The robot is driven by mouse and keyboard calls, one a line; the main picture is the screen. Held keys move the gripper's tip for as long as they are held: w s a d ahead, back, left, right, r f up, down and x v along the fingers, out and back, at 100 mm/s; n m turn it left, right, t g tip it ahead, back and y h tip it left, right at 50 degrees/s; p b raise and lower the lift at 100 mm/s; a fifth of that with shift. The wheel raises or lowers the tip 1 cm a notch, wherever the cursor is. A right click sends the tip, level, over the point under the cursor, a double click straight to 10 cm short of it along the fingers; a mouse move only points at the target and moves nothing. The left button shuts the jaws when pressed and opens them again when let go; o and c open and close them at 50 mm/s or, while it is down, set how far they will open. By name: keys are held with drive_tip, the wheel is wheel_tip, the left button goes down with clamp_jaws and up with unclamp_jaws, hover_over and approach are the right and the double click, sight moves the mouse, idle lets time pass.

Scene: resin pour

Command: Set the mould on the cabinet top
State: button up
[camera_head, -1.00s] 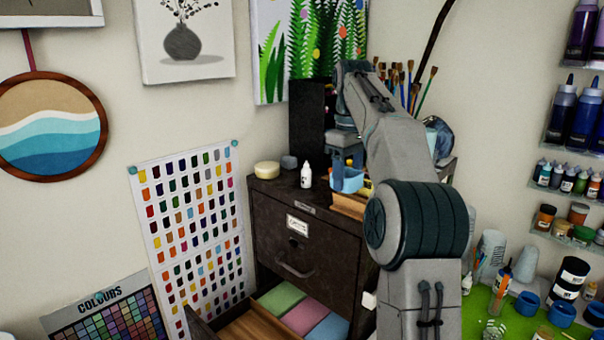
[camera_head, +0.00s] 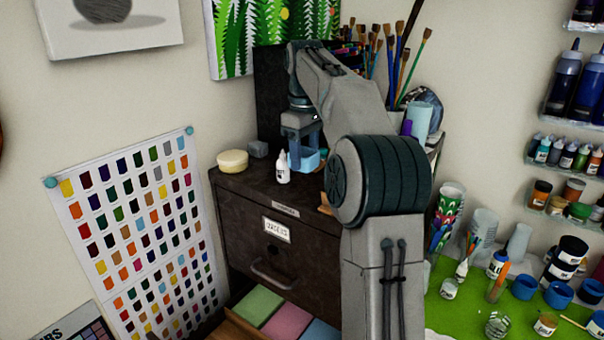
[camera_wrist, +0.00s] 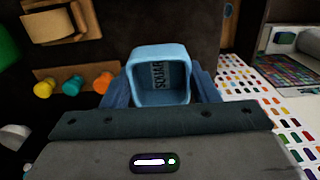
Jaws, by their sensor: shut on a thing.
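The mould is a light blue, square, open-topped cup (camera_head: 307,160), held upright at the dark cabinet's top (camera_head: 243,180). In the wrist view the mould (camera_wrist: 160,62) faces me with lettering inside, between the two blue fingers. My gripper (camera_head: 302,146) points down and is shut on it. The mould is just right of and behind a white dropper bottle (camera_head: 282,170). I cannot tell whether its base touches the top or hangs slightly above it. My arm hides the cabinet top to the right.
A cream round tin (camera_head: 233,161) and a small grey block (camera_head: 258,149) stand left of the bottle. A drawer below is open, with green, pink and blue pads (camera_head: 288,322). The wrist view shows a wooden rack with yellow, teal and orange knobs (camera_wrist: 73,84).

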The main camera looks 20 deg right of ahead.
sight(305, 184)
drive_tip(key=shift+w+f, duration=0.15)
drive_tip(key=shift+f, duration=0.4)
drive_tip(key=shift+s+f, duration=0.15)
drive_tip(key=shift+f, duration=0.7)
drive_tip(key=shift+s+f, duration=0.1)
drive_tip(key=shift+f, duration=0.75)
drive_tip(key=shift+f, duration=0.15)
drive_tip(key=o, duration=1)
